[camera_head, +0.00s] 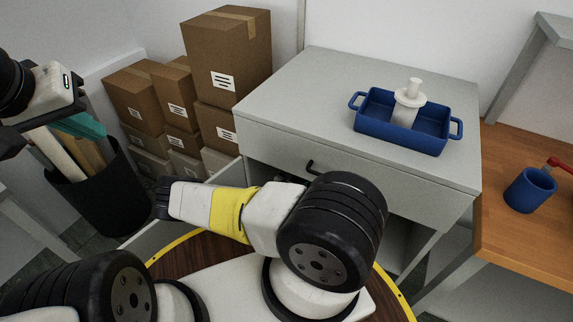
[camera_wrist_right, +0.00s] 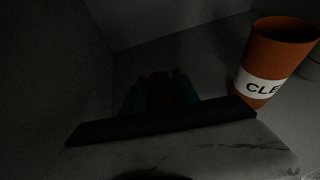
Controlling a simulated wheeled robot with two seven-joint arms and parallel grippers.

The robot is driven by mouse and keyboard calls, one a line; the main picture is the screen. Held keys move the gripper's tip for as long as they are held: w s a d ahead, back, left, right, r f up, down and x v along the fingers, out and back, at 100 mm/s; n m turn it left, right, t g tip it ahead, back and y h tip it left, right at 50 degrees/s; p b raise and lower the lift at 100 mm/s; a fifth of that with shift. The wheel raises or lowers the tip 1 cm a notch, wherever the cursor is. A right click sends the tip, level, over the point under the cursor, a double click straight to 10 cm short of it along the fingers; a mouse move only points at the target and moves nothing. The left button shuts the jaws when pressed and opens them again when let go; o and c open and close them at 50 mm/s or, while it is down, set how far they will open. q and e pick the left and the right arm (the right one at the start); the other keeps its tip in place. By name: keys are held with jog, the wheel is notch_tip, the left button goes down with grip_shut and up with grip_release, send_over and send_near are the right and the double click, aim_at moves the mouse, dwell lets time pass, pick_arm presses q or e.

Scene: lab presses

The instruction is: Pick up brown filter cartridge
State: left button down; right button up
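In the right wrist view, my right gripper (camera_wrist_right: 160,92) shows dimly as two teal fingers apart behind a black edge. In the head view my right gripper cannot be made out; a white arm part with a yellow band crosses in front of the grey cabinet (camera_head: 340,75). My left gripper (camera_head: 40,115) is at the far left, near the black bin; its fingertips are unclear.
An orange-brown cup (camera_wrist_right: 270,62) lettered "CLE" stands at the right of the right wrist view. A blue tray (camera_head: 385,130) holding a white part (camera_head: 406,110) sits on the cabinet. Cardboard boxes (camera_head: 225,55) and a black bin (camera_head: 110,200) stand left. A blue mug (camera_head: 528,192) is right.

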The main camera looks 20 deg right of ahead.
grip_shut()
dwell(1.2)
